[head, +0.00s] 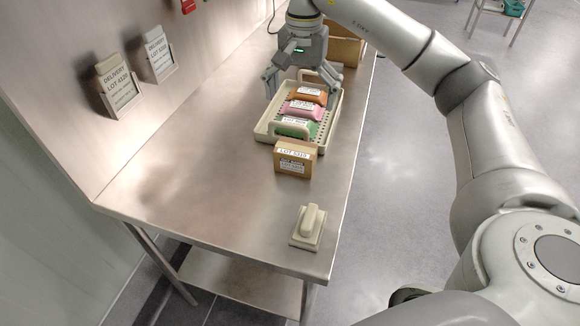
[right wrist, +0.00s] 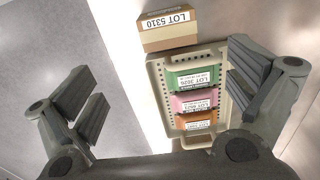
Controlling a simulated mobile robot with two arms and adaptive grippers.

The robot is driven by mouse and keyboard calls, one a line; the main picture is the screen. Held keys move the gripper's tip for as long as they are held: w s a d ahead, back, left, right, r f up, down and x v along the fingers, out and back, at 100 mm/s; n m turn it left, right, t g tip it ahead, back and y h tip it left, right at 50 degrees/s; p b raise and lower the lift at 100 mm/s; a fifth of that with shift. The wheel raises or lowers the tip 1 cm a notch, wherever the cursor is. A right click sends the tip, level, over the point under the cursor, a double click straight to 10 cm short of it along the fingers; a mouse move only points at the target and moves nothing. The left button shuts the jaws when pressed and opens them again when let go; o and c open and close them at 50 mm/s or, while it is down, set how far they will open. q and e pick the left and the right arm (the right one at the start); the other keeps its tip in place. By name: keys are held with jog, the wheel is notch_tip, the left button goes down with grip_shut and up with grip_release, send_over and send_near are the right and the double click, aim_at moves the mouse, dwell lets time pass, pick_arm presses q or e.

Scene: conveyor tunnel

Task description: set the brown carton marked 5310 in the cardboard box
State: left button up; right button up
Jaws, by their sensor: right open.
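The brown carton marked LOT 5310 (head: 293,162) stands upright on the steel table, just in front of the tray. It also shows at the top of the right wrist view (right wrist: 168,27). The open cardboard box (head: 347,50) stands at the far end of the table, partly hidden behind my right gripper. My right gripper (head: 302,82) is open and empty above the far end of the tray, apart from the carton. My left gripper is not in view.
A beige tray (head: 266,131) with handles holds orange (head: 309,95), pink (head: 301,108) and green (head: 297,126) packs. A beige handled object (head: 308,227) sits near the table's front edge. Two label holders (head: 117,86) hang on the wall. The table's left side is clear.

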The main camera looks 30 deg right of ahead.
jog(key=b, duration=0.6)
send_over(297, 148)
notch_tip(297, 148, down, 8)
jog(key=shift+f, duration=0.25)
jog(key=shift+s+f+b, duration=0.1)
jog(key=shift+f+b, duration=0.35)
notch_tip(297, 148, down, 5)
jog(key=shift+f, duration=0.1)
jog(key=shift+w+a+f+p, duration=0.15)
jog(key=shift+f+p, duration=0.35)
jog(key=shift+f, duration=2.15)
jog(key=shift+w, duration=0.1)
jog(key=c, duration=1)
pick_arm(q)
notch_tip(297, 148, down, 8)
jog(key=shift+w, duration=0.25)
pick_arm(e)
jog(key=shift+c, duration=0.2)
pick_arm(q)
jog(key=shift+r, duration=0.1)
pick_arm(e)
jog(key=shift+r, duration=0.15)
